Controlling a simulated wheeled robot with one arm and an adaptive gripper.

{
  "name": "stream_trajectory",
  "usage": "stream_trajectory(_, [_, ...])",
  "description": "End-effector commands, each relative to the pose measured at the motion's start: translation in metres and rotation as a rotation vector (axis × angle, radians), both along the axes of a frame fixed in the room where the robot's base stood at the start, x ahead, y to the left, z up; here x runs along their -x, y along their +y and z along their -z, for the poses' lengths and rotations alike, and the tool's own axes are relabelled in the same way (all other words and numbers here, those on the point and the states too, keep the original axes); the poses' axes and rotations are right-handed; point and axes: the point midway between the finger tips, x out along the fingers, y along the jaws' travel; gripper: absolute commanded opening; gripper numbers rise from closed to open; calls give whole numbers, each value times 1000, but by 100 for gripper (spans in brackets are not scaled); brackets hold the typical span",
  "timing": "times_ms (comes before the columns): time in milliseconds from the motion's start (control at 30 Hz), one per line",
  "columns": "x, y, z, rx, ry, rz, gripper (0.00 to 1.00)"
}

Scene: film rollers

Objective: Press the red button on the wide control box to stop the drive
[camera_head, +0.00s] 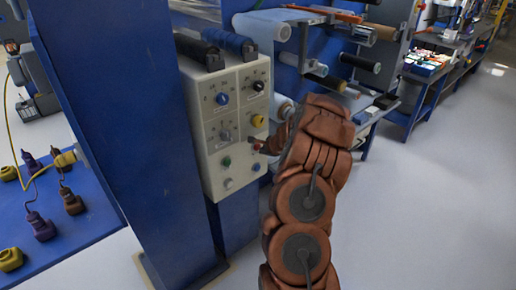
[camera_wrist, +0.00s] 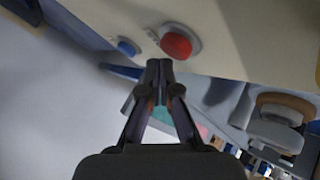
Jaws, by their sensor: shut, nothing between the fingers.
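The cream control box (camera_head: 211,133) is mounted on the blue machine frame, its front covered with knobs and buttons. The red button (camera_wrist: 176,45) shows clearly in the wrist view, round and standing out from the panel in a pale collar. My gripper (camera_wrist: 159,66) is shut and empty, its fingertips just below and slightly left of the red button in that view; whether they touch it I cannot tell. In the head view my gripper (camera_head: 253,141) is at the right side of the panel, and it largely hides the red button.
A blue button (camera_wrist: 127,47) sits left of the red one in the wrist view. A yellow knob (camera_head: 257,120), a green button (camera_head: 226,161) and a white button (camera_head: 228,183) are close by. A blue post (camera_head: 125,130) stands left of the box. Floor at right is clear.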

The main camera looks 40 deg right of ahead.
Motion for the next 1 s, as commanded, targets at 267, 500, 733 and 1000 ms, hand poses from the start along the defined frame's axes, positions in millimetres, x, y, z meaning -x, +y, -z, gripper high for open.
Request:
stream_trajectory(267, [-4, 0, 0, 1, 0, -1, 0])
stream_trajectory(500, [-4, 0, 0, 1, 0, -1, 0])
stream_trajectory(733, [-6, 0, -1, 1, 0, -1, 0])
stream_trajectory(1000, [-9, 0, -1, 1, 0, -1, 0])
